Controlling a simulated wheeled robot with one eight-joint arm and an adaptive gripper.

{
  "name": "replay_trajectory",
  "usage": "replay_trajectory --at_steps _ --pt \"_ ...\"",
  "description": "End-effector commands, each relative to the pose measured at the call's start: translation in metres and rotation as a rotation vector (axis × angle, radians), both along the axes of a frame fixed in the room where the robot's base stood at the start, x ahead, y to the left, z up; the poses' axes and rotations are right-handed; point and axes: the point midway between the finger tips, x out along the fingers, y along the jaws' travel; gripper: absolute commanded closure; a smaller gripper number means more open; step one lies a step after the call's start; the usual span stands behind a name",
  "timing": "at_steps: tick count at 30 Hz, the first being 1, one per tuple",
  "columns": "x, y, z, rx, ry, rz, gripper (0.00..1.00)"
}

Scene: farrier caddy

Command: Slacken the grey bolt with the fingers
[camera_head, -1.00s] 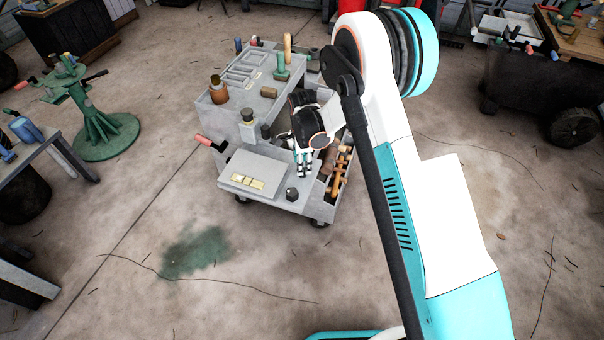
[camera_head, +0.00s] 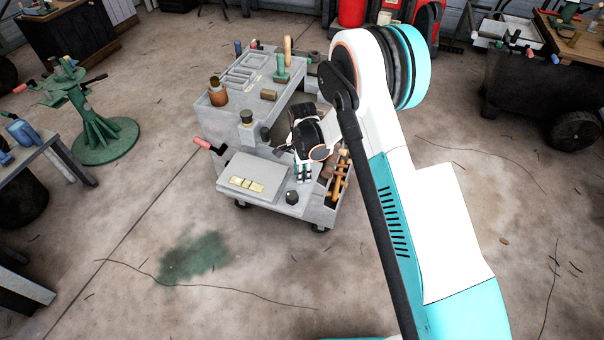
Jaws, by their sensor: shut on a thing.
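The grey caddy (camera_head: 262,211) stands on wheels in the middle of the head view. My gripper (camera_head: 303,178) reaches down over its lower front deck, between the raised flat plate (camera_head: 258,172) and the tool bin at the right. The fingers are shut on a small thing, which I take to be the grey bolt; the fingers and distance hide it. A dark hex-headed knob (camera_head: 292,197) stands on the deck just in front and left of the fingertips, apart from them as far as I can tell.
A bin of wooden-handled tools (camera_head: 340,182) lies close to the right of my gripper. A red-handled lever (camera_head: 203,143) sticks out left. A dark-capped post (camera_head: 247,118) stands behind the plate. A green stand (camera_head: 105,140) is farther left. The floor in front is clear.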

Motion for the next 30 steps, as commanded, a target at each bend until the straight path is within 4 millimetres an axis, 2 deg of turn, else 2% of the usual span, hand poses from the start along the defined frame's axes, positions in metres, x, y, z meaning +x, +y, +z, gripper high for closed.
replay_trajectory --at_steps 12,16,26,30 --pt "0.0002 0.0000 -0.0007 0.000 -0.001 0.446 1.00" --pt "0.0002 0.0000 -0.0009 0.000 -0.001 0.511 1.00" --pt "0.0001 0.0000 -0.0011 0.000 -0.001 0.533 1.00" --pt "0.0000 0.0000 -0.0014 0.000 0.000 0.665 1.00"
